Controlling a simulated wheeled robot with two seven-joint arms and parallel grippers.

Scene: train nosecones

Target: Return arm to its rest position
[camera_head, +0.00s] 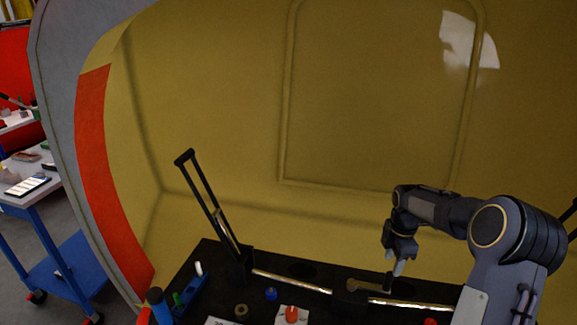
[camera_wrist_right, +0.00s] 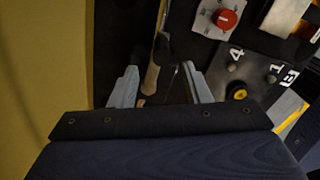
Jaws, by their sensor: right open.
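My right arm comes in from the right in the head view, bent at the elbow, and its right gripper (camera_head: 394,275) points down over the black console (camera_head: 205,262). In the right wrist view the right gripper (camera_wrist_right: 160,75) has its two light grey fingers apart. A bar with a tan end (camera_wrist_right: 151,78) shows between the fingers in that picture; I cannot tell whether they touch it. My left gripper is not in view.
A tall black two-rod handle (camera_head: 205,195) rises from the console's left. A red knob (camera_head: 292,314), a blue knob (camera_head: 271,294) and a ring (camera_head: 240,310) sit along its front. The yellow nosecone wall (camera_head: 230,110) curves behind. A blue cart (camera_head: 65,265) stands outside at left.

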